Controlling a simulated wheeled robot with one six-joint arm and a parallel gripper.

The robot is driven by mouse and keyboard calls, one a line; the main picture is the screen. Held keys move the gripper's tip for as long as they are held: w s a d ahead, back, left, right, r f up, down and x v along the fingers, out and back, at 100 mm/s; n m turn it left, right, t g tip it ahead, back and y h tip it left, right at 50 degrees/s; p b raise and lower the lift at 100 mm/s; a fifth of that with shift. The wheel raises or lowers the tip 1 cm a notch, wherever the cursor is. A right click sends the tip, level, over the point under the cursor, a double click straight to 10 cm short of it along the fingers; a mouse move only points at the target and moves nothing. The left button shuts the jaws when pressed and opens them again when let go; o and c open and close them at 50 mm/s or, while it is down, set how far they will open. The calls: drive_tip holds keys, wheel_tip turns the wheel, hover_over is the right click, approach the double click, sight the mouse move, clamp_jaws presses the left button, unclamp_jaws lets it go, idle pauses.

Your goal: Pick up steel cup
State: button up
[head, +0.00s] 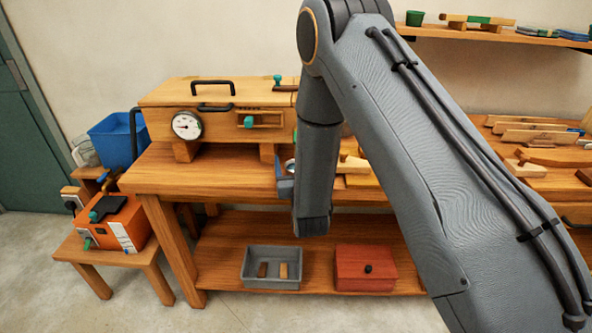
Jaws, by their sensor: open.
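A small round metallic rim (290,166), which looks like the steel cup, shows on the workbench just left of my forearm. Most of it is hidden behind my arm and the blue-grey part beside it. My gripper (285,186) shows only in part, as blue-grey pieces at the left edge of my forearm, close in front of the rim. It is open. Its fingertips are not clear, and I cannot tell whether it touches the cup.
A wooden box with a gauge (187,126) stands at the bench's back left. Wooden pieces (535,135) lie at the right. A grey tray (256,285) and red box (365,268) sit on the lower shelf. An orange box (122,222) stands on a stool.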

drive_tip(key=shift+w, duration=0.55)
drive_tip(key=c, duration=1.3)
drive_tip(key=shift+r, duration=0.1)
drive_tip(key=shift+r, duration=0.5)
drive_tip(key=s+d+b, duration=0.1)
drive_tip(key=s, duration=0.5)
drive_tip(key=s+d+b, duration=0.1)
drive_tip(key=s+b, duration=0.1)
drive_tip(key=s, duration=0.4)
drive_tip(key=s+b, duration=0.1)
drive_tip(key=s, duration=0.4)
drive_tip(key=shift+s+d+r, duration=0.1)
drive_tip(key=shift+s+d, duration=0.3)
